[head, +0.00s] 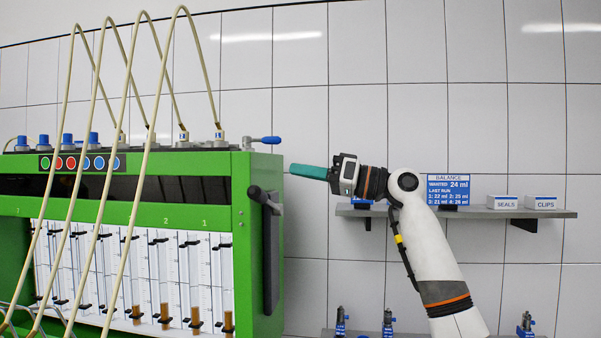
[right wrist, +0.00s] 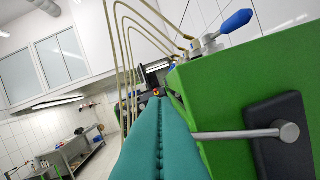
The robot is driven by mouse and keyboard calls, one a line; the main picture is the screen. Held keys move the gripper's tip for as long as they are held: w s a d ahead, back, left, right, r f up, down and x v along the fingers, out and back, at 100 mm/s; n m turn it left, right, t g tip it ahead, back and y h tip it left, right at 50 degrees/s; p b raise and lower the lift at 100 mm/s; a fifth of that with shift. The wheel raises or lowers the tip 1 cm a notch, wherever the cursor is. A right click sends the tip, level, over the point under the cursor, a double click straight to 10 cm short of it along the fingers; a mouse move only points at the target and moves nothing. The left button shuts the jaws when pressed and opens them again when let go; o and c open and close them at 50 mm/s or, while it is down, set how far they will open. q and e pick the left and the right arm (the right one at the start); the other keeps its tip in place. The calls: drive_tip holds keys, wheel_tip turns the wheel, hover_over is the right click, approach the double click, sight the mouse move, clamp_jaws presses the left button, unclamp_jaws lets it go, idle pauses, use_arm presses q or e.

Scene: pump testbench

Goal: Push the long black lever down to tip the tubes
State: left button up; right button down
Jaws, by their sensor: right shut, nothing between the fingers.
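The green testbench (head: 262,165) fills the left of the head view, with upright clear tubes (head: 190,265) in its front. On its right side is a long black plate (head: 271,260) with a short black lever end (head: 255,192) sticking out near its top. In the right wrist view a grey rod (right wrist: 235,134) runs left from a hub on the black plate (right wrist: 262,115); its left end is hidden behind my fingers. My right gripper (head: 291,169), with teal fingers, is shut and empty, pointing left just above and right of the lever. It shows in the wrist view (right wrist: 152,100). My left gripper is not in view.
A blue-handled valve (head: 268,140) sticks out at the bench's top right corner, close to my fingertips. Pale hoses (head: 122,190) loop over the bench front. A wall shelf (head: 490,212) with a balance sign and boxes stands behind my right arm.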

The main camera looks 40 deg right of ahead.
sight(264, 192)
drive_tip(key=r+p+x, duration=0.1)
drive_tip(key=p+x, duration=0.3)
drive_tip(key=x, duration=0.4)
drive_tip(key=f, duration=0.1)
drive_tip(key=s+f, duration=0.1)
drive_tip(key=f, duration=0.2)
drive_tip(key=shift+s+a+f+b, duration=0.25)
drive_tip(key=shift+s+f+b, duration=0.05)
drive_tip(key=shift+f+b, duration=0.1)
drive_tip(key=shift+s+a+f+n+b, duration=0.1)
drive_tip(key=shift+f+n+b, duration=0.15)
drive_tip(key=shift+f+b, duration=0.25)
drive_tip(key=shift+s+a+f+n+b, duration=0.15)
drive_tip(key=shift+f+n+b, duration=0.1)
drive_tip(key=shift+f+b, duration=0.25)
wheel_tip(264, 192, down, 11)
drive_tip(key=n+g+y+b, duration=0.1)
drive_tip(key=n+b, duration=0.6)
drive_tip(key=b, duration=0.4)
drive_tip(key=shift+s+a+y+b, duration=0.15)
drive_tip(key=shift+a+y+b, duration=0.15)
drive_tip(key=shift+a, duration=0.05)
